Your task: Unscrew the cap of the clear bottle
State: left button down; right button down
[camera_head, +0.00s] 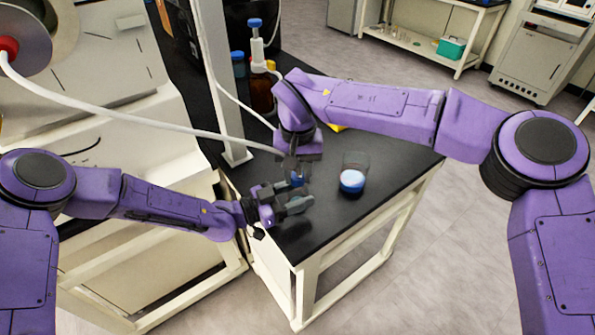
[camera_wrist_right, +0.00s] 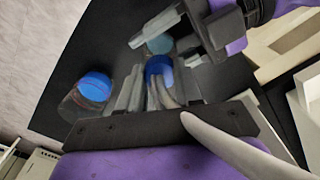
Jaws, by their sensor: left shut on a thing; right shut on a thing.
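The clear bottle (camera_wrist_right: 158,45) is small and partly hidden between the grippers. Its blue cap (camera_head: 297,180) shows between them in the head view and also in the right wrist view (camera_wrist_right: 157,68). My left gripper (camera_head: 290,203) comes in from the left and is shut on the bottle's body, its fingers on either side. My right gripper (camera_head: 297,168) reaches in from above and is shut on the blue cap. The fingers hide much of both, so I cannot tell whether the cap is loose on the neck.
A brown bottle with a dispenser top (camera_head: 260,92) stands at the back. A white post (camera_head: 222,90) and a pale hose (camera_head: 130,115) are close on the left.

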jog(key=shift+n, duration=1)
jog(key=c, duration=0.8)
grip_release()
jog(key=shift+r, duration=0.1)
